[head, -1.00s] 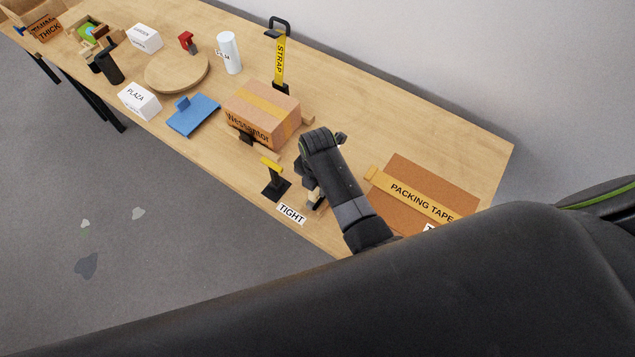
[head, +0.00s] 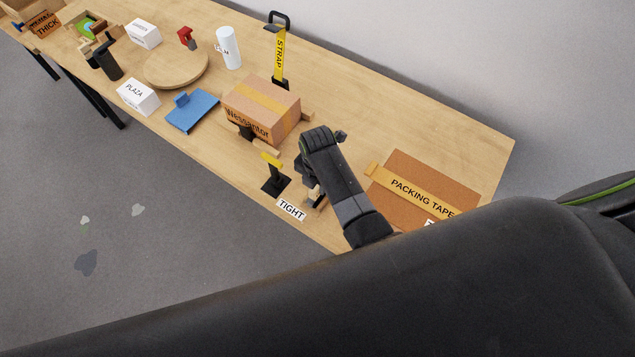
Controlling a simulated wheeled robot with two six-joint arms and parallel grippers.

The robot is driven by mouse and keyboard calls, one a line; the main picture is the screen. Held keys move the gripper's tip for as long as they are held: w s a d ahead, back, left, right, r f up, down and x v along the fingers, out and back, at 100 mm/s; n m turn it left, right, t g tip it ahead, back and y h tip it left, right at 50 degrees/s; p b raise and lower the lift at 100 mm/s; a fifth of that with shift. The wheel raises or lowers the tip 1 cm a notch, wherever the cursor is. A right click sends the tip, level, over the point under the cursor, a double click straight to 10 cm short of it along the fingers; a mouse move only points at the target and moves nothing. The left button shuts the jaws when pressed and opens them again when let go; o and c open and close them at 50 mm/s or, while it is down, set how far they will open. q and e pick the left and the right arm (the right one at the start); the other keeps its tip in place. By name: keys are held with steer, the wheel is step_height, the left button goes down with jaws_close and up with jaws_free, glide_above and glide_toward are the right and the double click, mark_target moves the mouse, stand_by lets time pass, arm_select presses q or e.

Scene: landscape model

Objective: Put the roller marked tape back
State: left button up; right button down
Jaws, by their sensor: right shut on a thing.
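My right gripper (head: 312,192) hangs near the table's front edge, just right of a black stand with a yellow top (head: 272,175) and above the label "TIGHT" (head: 291,209). It is shut on a small pale-and-dark thing (head: 315,198), mostly hidden by my wrist. No "tape" marking can be read on it, so I cannot tell whether it is the roller. A brown mat (head: 420,167) with a yellow strip reading "PACKING TAPE" (head: 421,198) lies to the right. A white label beside it is mostly covered by my arm. My left gripper is not seen.
A cardboard box (head: 262,108) stands behind my right gripper, with a yellow "STRAP" holder (head: 280,55) beyond. A blue plate (head: 192,112), a round wooden board (head: 176,69) and white blocks (head: 138,96) lie left. Bare tabletop (head: 375,120) lies between the box and mat.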

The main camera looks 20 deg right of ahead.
steer(key=shift+f, duration=0.2)
steer(key=c, duration=1.2)
jaws_free()
steer(key=shift+o, duration=0.2)
